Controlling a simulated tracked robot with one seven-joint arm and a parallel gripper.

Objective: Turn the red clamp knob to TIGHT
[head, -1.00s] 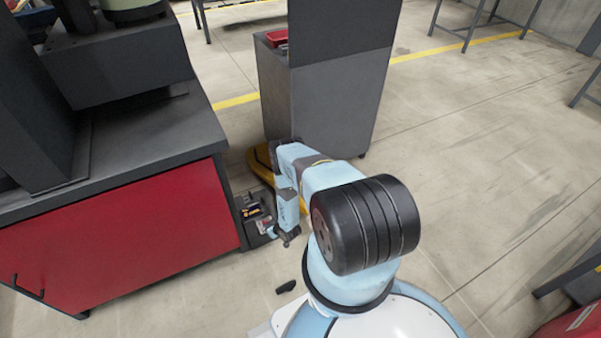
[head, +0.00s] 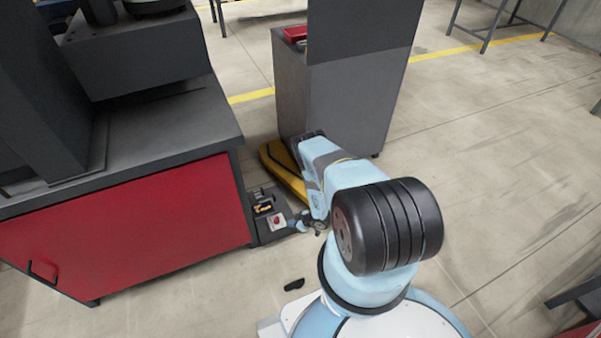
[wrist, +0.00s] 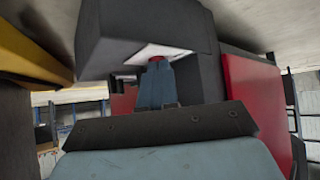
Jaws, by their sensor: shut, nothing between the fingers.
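The red clamp knob (head: 277,220) sits on a white plate on a low dark housing (head: 268,236) at the right end of the red-fronted bench. In the wrist view the knob (wrist: 157,58) shows as a red patch just past the fingertips, which partly hide it. My gripper (head: 297,223) is shut and empty, low to the right of the knob and pointing left at it. In the wrist view my gripper (wrist: 157,66) has its blue fingers together. I cannot tell whether they touch the knob. The TIGHT mark cannot be read.
A bench with a red front (head: 130,225) stands on the left. A tall grey cabinet (head: 340,105) stands behind my arm, with a yellow object (head: 283,165) at its foot. Small yellow and dark items (head: 263,208) are beside the knob. A dark object (head: 293,284) lies on the floor.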

